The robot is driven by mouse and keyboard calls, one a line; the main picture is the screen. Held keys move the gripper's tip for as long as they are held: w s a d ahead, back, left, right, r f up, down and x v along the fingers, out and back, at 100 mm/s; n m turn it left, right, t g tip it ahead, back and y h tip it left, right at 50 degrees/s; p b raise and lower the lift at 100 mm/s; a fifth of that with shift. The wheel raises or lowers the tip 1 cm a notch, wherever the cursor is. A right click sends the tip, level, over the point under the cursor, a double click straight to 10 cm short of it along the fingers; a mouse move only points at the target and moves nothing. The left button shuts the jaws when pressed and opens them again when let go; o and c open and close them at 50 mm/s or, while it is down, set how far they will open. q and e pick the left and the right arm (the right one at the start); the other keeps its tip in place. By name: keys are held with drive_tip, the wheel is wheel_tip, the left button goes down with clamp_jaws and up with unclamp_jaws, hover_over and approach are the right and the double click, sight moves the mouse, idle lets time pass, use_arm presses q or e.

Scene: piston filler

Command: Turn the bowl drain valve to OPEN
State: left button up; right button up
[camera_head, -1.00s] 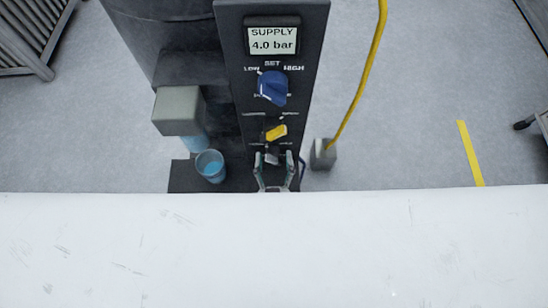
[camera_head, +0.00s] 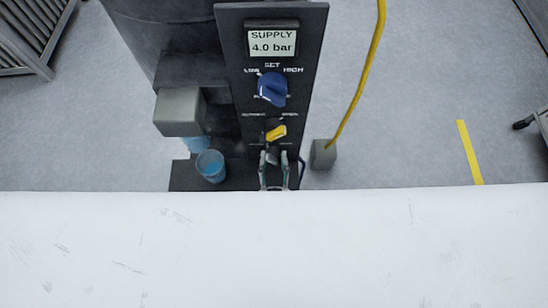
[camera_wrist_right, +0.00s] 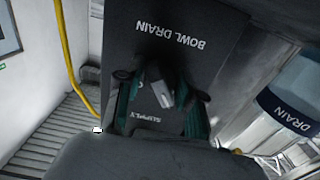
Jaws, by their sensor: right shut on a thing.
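The bowl drain valve has a small grey lever (camera_wrist_right: 163,95) low on the dark panel (camera_head: 292,60), under the upside-down BOWL DRAIN label in the right wrist view. My right gripper (camera_head: 274,158) reaches up to it from below in the head view. In the right wrist view the gripper (camera_wrist_right: 160,93) has its fingers on both sides of the lever and is shut on it. Which mark the lever points to cannot be told. My left gripper is not in view.
Above the valve are a yellow lever (camera_head: 276,132), a blue SET knob (camera_head: 272,88) and a display (camera_head: 272,42) reading SUPPLY 4.0 bar. A cup with blue liquid (camera_head: 211,166) stands left of the panel. A yellow cable (camera_head: 366,72) runs into a grey block (camera_head: 323,154) at right.

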drive_tip(key=m, duration=0.2)
drive_tip(key=shift+m, duration=0.3)
drive_tip(key=m+b, duration=0.1)
drive_tip(key=m, duration=0.4)
drive_tip(key=shift+a, duration=0.15)
drive_tip(key=m+b, duration=0.2)
drive_tip(key=m, duration=0.2)
drive_tip(key=shift+m, duration=0.4)
drive_tip(key=shift+r+m+b, duration=0.1)
drive_tip(key=shift+m+b, duration=0.6)
drive_tip(key=shift+m, duration=1.3)
drive_tip(key=o, duration=1.1)
drive_tip(key=shift+o, duration=0.2)
drive_tip(key=shift+s+a, duration=0.1)
